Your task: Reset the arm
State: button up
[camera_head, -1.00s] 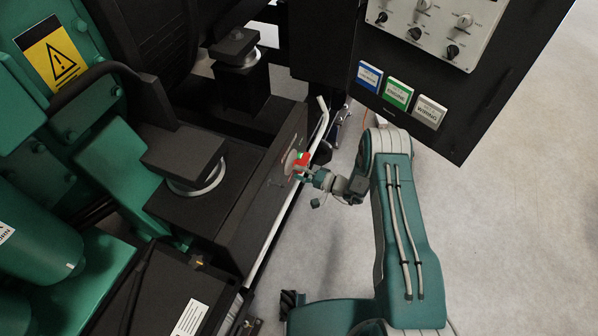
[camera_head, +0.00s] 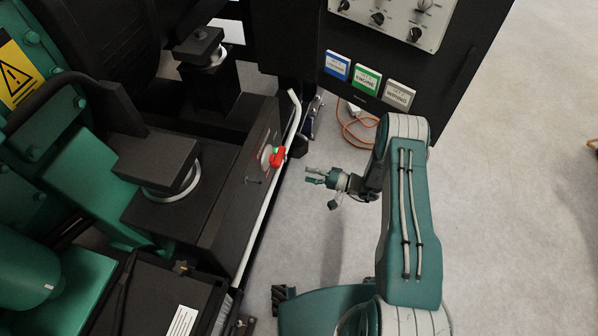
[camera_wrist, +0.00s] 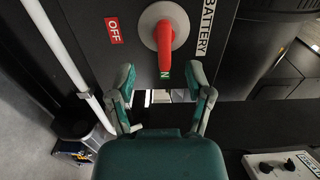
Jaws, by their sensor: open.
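My gripper (camera_head: 314,176) is open and empty. In the head view it hangs in free air to the right of the genset's black base frame, at the end of my teal arm. A red battery switch handle (camera_head: 277,157) sits on the side of that frame, apart from the fingers. In the wrist view my gripper (camera_wrist: 165,92) shows two spread teal fingers with nothing between them. The red handle (camera_wrist: 164,45) on its grey round base lies beyond the fingertips, between a red OFF label (camera_wrist: 114,31) and a white BATTERY label (camera_wrist: 204,33).
A white rail (camera_head: 268,205) runs along the frame edge beside my gripper. A black control panel (camera_head: 455,70) with blue, green and white labels stands behind my arm. An orange cable (camera_head: 352,133) lies on the floor. Open grey floor (camera_head: 520,230) is at the right.

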jog(key=shift+d+r, duration=0.1)
dwell(0.5)
jog(key=s+a+r+n+g+h, duration=0.1)
jog(key=s+r+n+g+h, duration=0.2)
jog(key=r, duration=1)
jog(key=s+a+r+n+g+h, duration=0.1)
jog(key=s+r+n+g+h, duration=0.25)
jog(key=r, duration=1.05)
jog(key=s+d+r+m+t+h, duration=0.1)
jog(key=s+d+r+t+h, duration=0.2)
jog(key=s+r, duration=0.5)
jog(key=s+d+r+m+t+h, duration=0.1)
jog(key=s+d+r+t+h, duration=0.2)
jog(key=s, duration=1)
notch_tip(320, 180, up, 5)
jog(key=d+h, duration=0.2)
jog(key=h, duration=0.2)
jog(key=shift+s+d+r+m, duration=0.15)
jog(key=shift+d+m, duration=0.15)
jog(key=shift+m, duration=0.05)
jog(key=shift+h, duration=0.25)
